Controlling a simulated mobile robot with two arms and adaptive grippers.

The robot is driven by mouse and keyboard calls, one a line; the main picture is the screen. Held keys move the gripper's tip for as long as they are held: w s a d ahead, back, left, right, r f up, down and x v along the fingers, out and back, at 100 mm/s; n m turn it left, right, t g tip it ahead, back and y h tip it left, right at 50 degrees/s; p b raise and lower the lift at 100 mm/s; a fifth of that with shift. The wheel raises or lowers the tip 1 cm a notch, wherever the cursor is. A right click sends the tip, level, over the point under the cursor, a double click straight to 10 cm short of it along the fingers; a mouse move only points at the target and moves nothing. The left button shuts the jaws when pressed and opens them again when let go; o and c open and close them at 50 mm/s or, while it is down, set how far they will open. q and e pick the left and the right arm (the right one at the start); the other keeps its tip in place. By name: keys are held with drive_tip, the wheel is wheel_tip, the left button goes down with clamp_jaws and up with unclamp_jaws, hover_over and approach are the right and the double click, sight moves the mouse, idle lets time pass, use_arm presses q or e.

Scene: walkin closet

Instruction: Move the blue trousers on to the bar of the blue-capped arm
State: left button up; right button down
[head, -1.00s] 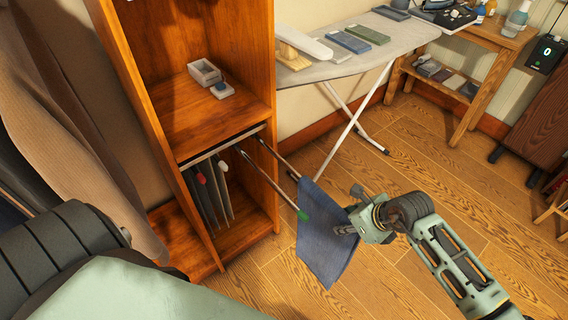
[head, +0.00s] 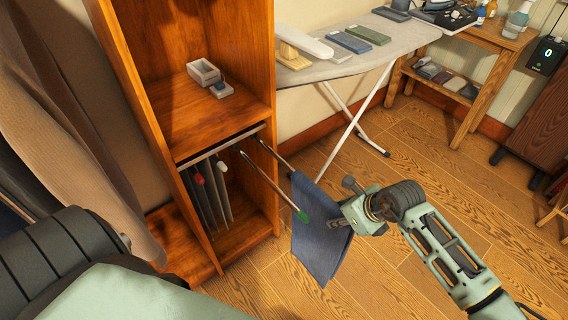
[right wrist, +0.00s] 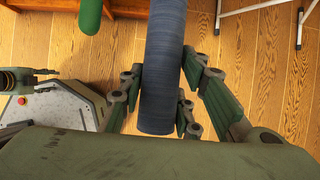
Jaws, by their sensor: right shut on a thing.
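The blue trousers (head: 318,240) hang folded beside the cabinet. My right gripper (head: 340,222) is shut on their right edge. In the right wrist view the trousers (right wrist: 163,70) show as a narrow dark blue strip between the fingers of the right gripper (right wrist: 163,105). A green-capped arm (head: 275,188) sticks out of the cabinet, its green cap (head: 303,216) in front of the trousers. A second arm (head: 275,157) behind it runs to the trousers' upper left edge. Its tip is hidden, and I cannot tell whether the trousers rest on it. No blue cap shows. My left gripper is out of view.
The wooden cabinet (head: 257,205) holds dark garments on arms, one red-capped. An ironing board (head: 352,66) stands behind, its white legs on the floor. Coats (head: 60,120) hang at the left.

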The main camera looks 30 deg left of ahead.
sight(324, 195)
drive_tip(key=shift+w+a+b, duration=0.2)
drive_tip(key=shift+a+b, duration=0.25)
drive_tip(key=shift+a, duration=0.2)
drive_tip(key=shift+w+a, duration=0.15)
drive_tip(key=shift+a, duration=0.1)
drive_tip(key=shift+w+a+b, duration=0.2)
drive_tip(key=shift+a+b, duration=0.45)
drive_tip(key=shift+b, duration=0.1)
drive_tip(key=shift+w+a+b, duration=0.2)
drive_tip(key=shift+a+b, duration=0.45)
drive_tip(key=shift+b, duration=0.05)
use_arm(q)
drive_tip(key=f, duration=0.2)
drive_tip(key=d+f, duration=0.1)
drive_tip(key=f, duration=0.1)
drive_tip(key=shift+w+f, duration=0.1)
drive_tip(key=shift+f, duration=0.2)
use_arm(e)
drive_tip(key=shift+w+a+r, duration=0.1)
drive_tip(key=shift+a, duration=0.25)
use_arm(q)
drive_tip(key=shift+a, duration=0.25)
